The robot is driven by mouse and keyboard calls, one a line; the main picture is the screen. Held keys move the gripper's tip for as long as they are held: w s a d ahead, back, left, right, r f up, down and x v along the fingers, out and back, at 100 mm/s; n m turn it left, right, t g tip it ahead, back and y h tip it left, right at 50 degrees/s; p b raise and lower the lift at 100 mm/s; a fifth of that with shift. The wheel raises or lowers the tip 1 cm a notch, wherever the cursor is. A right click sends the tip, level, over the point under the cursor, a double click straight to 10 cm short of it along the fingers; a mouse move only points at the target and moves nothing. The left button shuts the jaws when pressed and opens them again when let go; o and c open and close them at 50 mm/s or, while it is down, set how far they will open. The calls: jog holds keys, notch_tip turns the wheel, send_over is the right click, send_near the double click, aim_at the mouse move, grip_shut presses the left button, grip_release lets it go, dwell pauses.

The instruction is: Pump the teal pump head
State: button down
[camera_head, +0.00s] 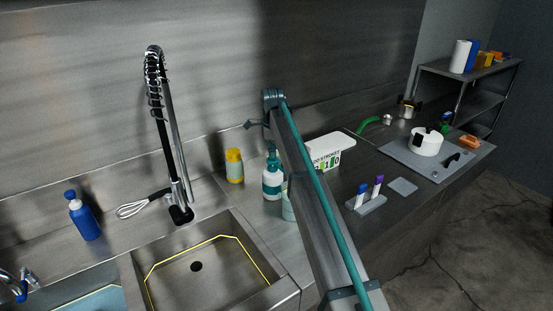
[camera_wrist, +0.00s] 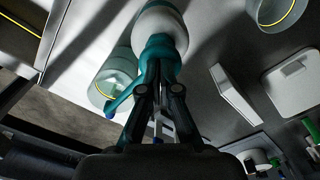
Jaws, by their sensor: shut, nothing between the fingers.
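The pump bottle (camera_head: 272,187) is white and teal and stands upright on the steel counter, just left of my arm in the head view. Its teal pump head (camera_head: 271,157) points up. In the wrist view the bottle (camera_wrist: 163,17) shows at the top, with the teal pump head (camera_wrist: 131,97) reaching down to the left behind my fingers. My gripper (camera_wrist: 159,62) is shut and empty, its fingertips in front of the pump head. I cannot tell if they touch it. In the head view I cannot make out the fingers clearly.
A pale glass jar (camera_wrist: 117,73) stands close beside the pump bottle. A yellow bottle (camera_head: 234,165) stands behind left. A sink (camera_head: 213,272) with a tall faucet (camera_head: 160,120) lies to the left. A white box (camera_head: 326,150) and a vial rack (camera_head: 366,205) lie right of my arm.

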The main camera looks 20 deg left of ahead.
jog(key=shift+r+p, duration=1)
jog(key=shift+r, duration=1.1)
